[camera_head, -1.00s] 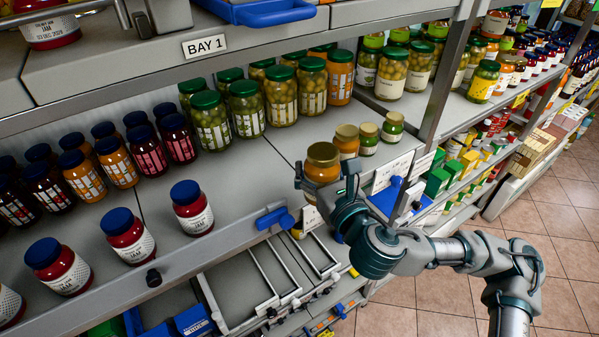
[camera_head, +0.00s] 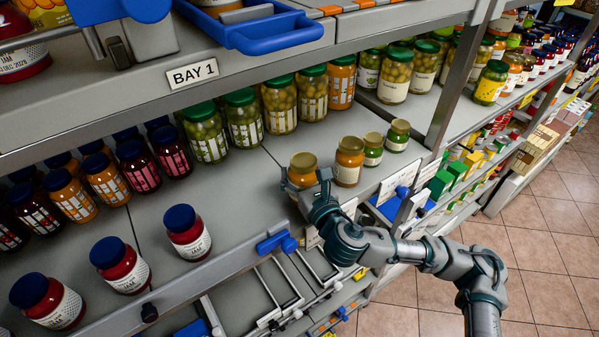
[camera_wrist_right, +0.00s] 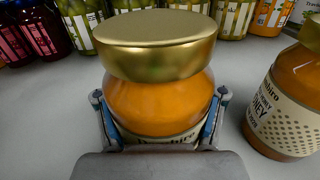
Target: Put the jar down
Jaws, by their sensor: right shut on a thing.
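The held jar (camera_head: 302,169) has a gold lid and orange contents. It is upright at the grey shelf (camera_head: 232,190), left of a similar gold-lidded honey jar (camera_head: 348,161), with a gap between them. My right gripper (camera_head: 306,192) is closed around it from the front. In the right wrist view the jar (camera_wrist_right: 160,95) fills the middle, with a fingertip of the gripper (camera_wrist_right: 160,128) on each side. The jar's base is hidden, so I cannot tell whether it touches the shelf. My left gripper is not in view.
Two smaller gold-lidded jars (camera_head: 373,150) (camera_head: 397,136) stand to the right. Green-lidded jars (camera_head: 243,117) line the back. Blue-lidded jam jars (camera_head: 187,231) stand to the left. The shelf is bare between the jam and the held jar. A blue clip (camera_head: 276,243) sits on the front edge.

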